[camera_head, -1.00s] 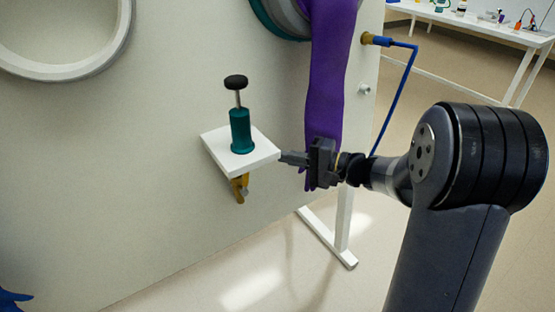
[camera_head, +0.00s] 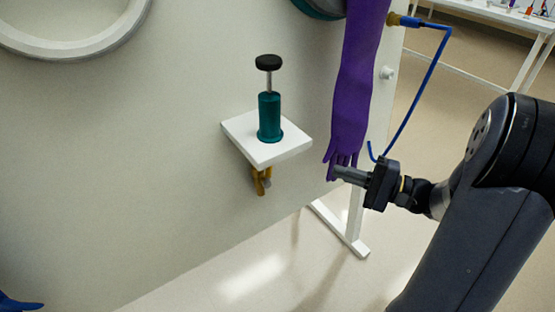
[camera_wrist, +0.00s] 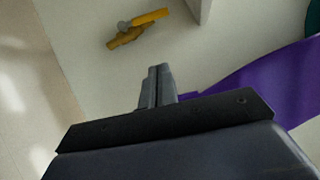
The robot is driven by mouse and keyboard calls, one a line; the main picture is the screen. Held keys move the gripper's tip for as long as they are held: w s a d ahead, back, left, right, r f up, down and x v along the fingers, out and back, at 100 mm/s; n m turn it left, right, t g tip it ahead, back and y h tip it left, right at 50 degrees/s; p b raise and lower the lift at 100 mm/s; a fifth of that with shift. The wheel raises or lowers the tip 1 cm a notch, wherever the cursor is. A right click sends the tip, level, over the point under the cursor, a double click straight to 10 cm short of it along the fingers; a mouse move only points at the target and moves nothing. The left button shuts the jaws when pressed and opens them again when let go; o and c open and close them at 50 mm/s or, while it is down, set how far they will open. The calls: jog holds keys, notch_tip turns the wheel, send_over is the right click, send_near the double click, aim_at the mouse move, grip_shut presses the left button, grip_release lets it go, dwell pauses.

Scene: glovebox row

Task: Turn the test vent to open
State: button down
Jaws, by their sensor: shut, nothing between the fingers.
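The test vent (camera_head: 261,180) is a small brass-yellow valve on the pale panel, just under a white shelf; the shelf partly hides it in the head view. In the wrist view the vent (camera_wrist: 138,28) shows a yellow lever and a round grey end, beyond my fingertips and up to the left. My gripper (camera_head: 336,172) is shut and empty. It points left toward the panel, to the right of the vent and clearly apart from it. In the wrist view the closed fingers (camera_wrist: 157,72) show in the middle.
The white shelf (camera_head: 240,128) bears a teal pump (camera_head: 269,117) with a black knob. A purple glove (camera_head: 355,90) hangs down close behind my gripper. A blue hose (camera_head: 428,80) hangs at the panel's right edge. A white stand foot (camera_head: 340,230) is below.

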jog(key=s+a+b+x, duration=0.1)
jog(key=s+x, duration=0.1)
jog(key=x, duration=1)
jog(key=shift+s+a+r, duration=0.2)
jog(key=shift+a+r, duration=0.1)
jog(key=shift+r, duration=0.1)
jog(key=shift+s+a+r+n+g+h+b, duration=0.35)
jog(key=shift+a+r+n+b, duration=0.2)
jog(key=shift+a+n+b, duration=0.25)
jog(key=shift+d, duration=0.15)
